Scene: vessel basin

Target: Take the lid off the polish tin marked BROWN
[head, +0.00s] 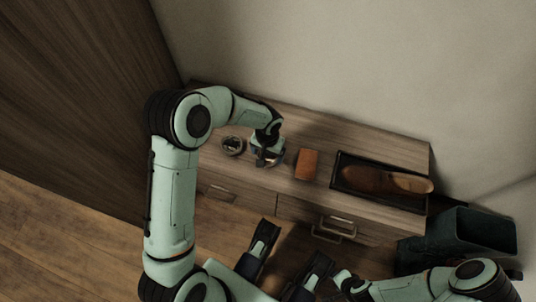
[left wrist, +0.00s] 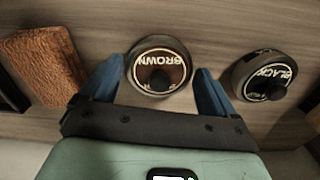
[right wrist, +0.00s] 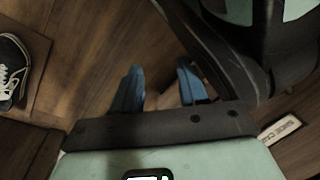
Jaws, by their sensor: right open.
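The polish tin marked BROWN (left wrist: 147,50) is round and dark, with a brown label and a black knob (left wrist: 160,80) on its lid. The lid is on the tin. My left gripper (left wrist: 159,75) is open, with one blue finger on each side of the tin; I cannot tell whether they touch it. In the head view my left gripper (head: 268,155) is over the cabinet top and hides most of this tin. The tin marked BLACK (left wrist: 265,75) stands to the right in the left wrist view. My right gripper (right wrist: 162,85) is open and empty, away from the cabinet top.
The BLACK tin shows left of my left gripper in the head view (head: 232,146). A brown block (head: 307,164) stands right of it, then a dark tray (head: 341,168) holding a brown shoe (head: 380,181). A green bin (head: 480,230) is right of the cabinet. A sneaker (right wrist: 12,68) shows in the right wrist view.

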